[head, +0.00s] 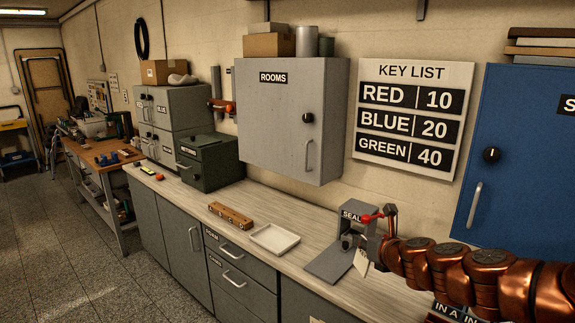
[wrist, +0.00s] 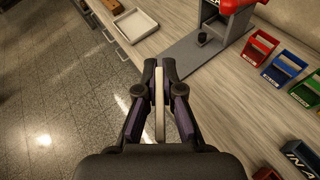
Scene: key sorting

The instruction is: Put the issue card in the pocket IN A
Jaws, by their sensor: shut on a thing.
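My gripper (wrist: 159,68) is shut on a thin pale card, the issue card (wrist: 159,112), which shows edge-on between the fingers in the wrist view. In the head view the white card (head: 361,262) hangs tilted below my gripper, beside the seal press; its print is too small to read. The pocket IN A (wrist: 301,153) is a dark holder at the lower right of the wrist view, apart from the card. Its label also shows at the bottom of the head view (head: 447,311), where my arm hides much of the area.
The grey seal press (head: 330,262) stands on the counter. Small red (wrist: 260,48), blue (wrist: 284,68) and green (wrist: 306,92) holders stand right of it. A white tray (head: 274,238) and a wooden block (head: 231,215) lie to the left. Bare counter shows between gripper and holders.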

